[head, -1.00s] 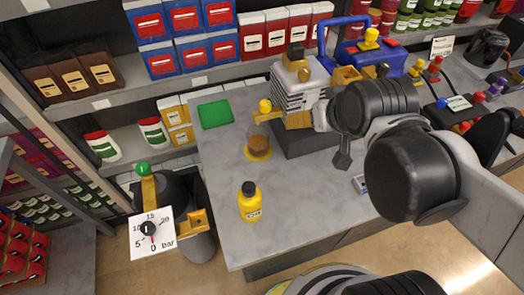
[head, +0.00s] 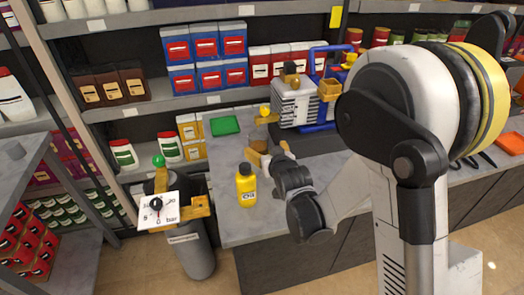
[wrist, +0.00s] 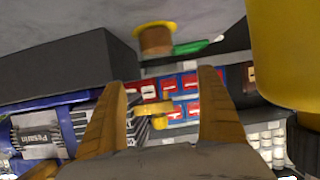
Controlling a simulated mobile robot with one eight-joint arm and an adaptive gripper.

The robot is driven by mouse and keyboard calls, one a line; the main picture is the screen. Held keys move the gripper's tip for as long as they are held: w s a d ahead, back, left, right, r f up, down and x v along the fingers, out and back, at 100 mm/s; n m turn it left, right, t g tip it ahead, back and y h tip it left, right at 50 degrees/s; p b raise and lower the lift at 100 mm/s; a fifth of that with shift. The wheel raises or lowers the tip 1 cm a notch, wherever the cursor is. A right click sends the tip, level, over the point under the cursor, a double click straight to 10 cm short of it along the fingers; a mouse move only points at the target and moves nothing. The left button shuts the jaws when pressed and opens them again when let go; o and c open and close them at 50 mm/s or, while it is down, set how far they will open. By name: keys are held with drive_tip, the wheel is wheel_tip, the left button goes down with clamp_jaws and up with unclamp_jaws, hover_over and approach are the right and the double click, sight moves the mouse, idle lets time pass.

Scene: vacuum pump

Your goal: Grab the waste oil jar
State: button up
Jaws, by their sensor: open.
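The waste oil jar (head: 259,147), a small jar of brown oil with a yellow base, stands on the grey bench in front of the pump (head: 296,103). In the head view my gripper partly hides it. My gripper (head: 283,150) is low over the bench, just right of the jar, with its tan fingers apart and empty. The wrist view is upside down; there the jar (wrist: 155,40) is upright on the bench, beyond the open fingers (wrist: 160,90) and not between them.
A yellow bottle (head: 246,186) stands near the bench's front left and looms close at the right of the wrist view (wrist: 285,50). A green tray (head: 225,125) lies behind the jar. A gauge (head: 158,208) on a grey cylinder stands left of the bench. Stocked shelves line the back.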

sight(261, 144)
drive_tip(key=b+x, duration=0.1)
drive_tip(key=x, duration=0.4)
drive_tip(key=shift+w+f, duration=0.15)
drive_tip(key=shift+w, duration=0.1)
drive_tip(key=b+x, duration=0.2)
drive_tip(key=x, duration=0.2)
drive_tip(key=shift+w+f+b, duration=0.15)
drive_tip(key=shift+f+b, duration=0.15)
drive_tip(key=shift+w+a, duration=0.15)
drive_tip(key=shift+w, duration=0.2)
drive_tip(key=c, duration=1.4)
drive_tip(key=shift+r, duration=0.1)
drive_tip(key=shift+c, duration=0.2)
